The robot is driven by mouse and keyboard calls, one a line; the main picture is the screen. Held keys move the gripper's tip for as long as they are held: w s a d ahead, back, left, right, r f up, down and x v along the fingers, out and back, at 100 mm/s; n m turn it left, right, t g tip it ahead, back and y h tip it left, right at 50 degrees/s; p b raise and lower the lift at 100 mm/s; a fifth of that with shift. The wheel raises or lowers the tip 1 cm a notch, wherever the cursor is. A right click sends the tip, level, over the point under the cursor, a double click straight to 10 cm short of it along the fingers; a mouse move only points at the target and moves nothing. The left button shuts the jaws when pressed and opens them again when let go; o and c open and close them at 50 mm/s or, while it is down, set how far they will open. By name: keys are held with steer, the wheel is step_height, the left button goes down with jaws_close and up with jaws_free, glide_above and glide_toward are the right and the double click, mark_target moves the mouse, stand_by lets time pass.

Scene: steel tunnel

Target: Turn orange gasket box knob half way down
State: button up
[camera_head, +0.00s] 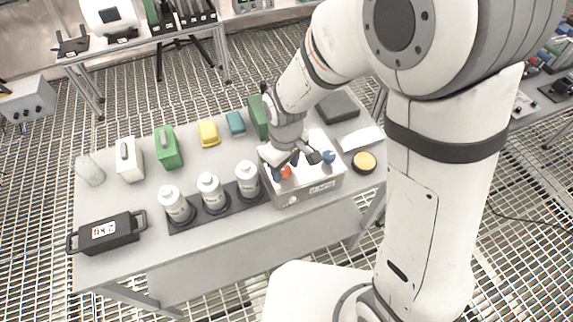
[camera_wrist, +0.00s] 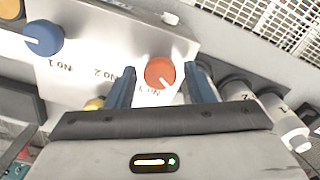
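The gasket box (camera_head: 306,185) is a metal box with a light top near the right part of the table. Its orange knob (camera_wrist: 160,72) has a pale pointer mark and sits by the "No.3" label; it also shows in the head view (camera_head: 286,172). A blue knob (camera_wrist: 43,38) is by "No.1", and a yellow knob (camera_wrist: 94,104) is partly hidden by my gripper. My gripper (camera_wrist: 160,80) is open, its two blue fingers on either side of the orange knob with gaps on both sides. Contact is not visible.
White bottles (camera_head: 210,187) stand in a dark rack left of the box. A yellow-topped black puck (camera_head: 364,161) lies right of it. A black case with a display (camera_head: 106,232) sits at the table's left front.

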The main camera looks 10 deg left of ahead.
steer(key=c, duration=0.8)
